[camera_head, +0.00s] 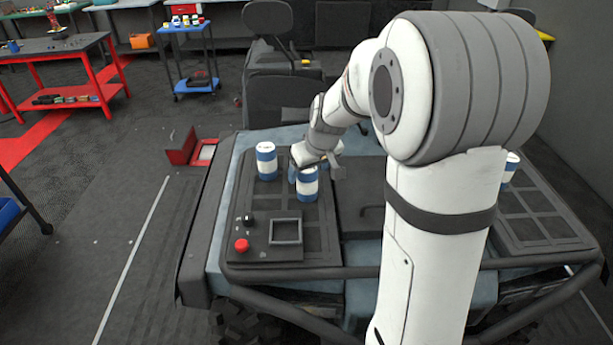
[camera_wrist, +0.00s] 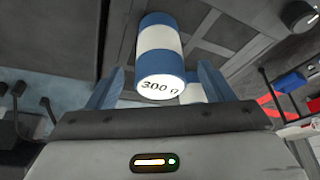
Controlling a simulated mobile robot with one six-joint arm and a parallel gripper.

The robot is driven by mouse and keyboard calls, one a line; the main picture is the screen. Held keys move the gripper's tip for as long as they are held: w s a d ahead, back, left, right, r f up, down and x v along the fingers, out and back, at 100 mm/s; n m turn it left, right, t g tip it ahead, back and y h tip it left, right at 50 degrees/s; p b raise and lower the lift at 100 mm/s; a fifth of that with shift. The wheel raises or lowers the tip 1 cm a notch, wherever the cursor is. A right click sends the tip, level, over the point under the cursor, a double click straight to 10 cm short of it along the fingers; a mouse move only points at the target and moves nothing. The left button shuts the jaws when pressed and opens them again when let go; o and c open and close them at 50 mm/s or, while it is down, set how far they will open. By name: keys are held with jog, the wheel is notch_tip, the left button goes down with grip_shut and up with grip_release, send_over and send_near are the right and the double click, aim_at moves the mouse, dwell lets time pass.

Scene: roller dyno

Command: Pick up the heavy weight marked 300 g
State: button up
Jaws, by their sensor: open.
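The weight marked 300 g (camera_wrist: 160,55) is a blue and white banded cylinder with its lettered white top towards the wrist camera. It appears to be the nearer of the two left weights in the head view (camera_head: 307,186), standing upright on the dark left panel. My gripper (camera_head: 316,168) is low over the panel, just behind and above this weight. In the wrist view my open gripper (camera_wrist: 160,78) has one blue finger on each side of the weight's lettered end. I cannot tell whether the fingers touch it.
A similar weight (camera_head: 266,161) stands behind and left of it, and another (camera_head: 510,166) stands on the right panel, partly hidden by my arm. A control box with a red button (camera_head: 242,246) sits in front. A dark rail (camera_head: 300,272) crosses the near edge.

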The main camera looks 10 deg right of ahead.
jog(key=p+x, duration=0.1)
jog(key=x, duration=0.3)
jog(key=shift+w+a, duration=0.1)
jog(key=shift+w, duration=0.1)
jog(key=c, duration=1.2)
jog(key=shift+c, duration=0.2)
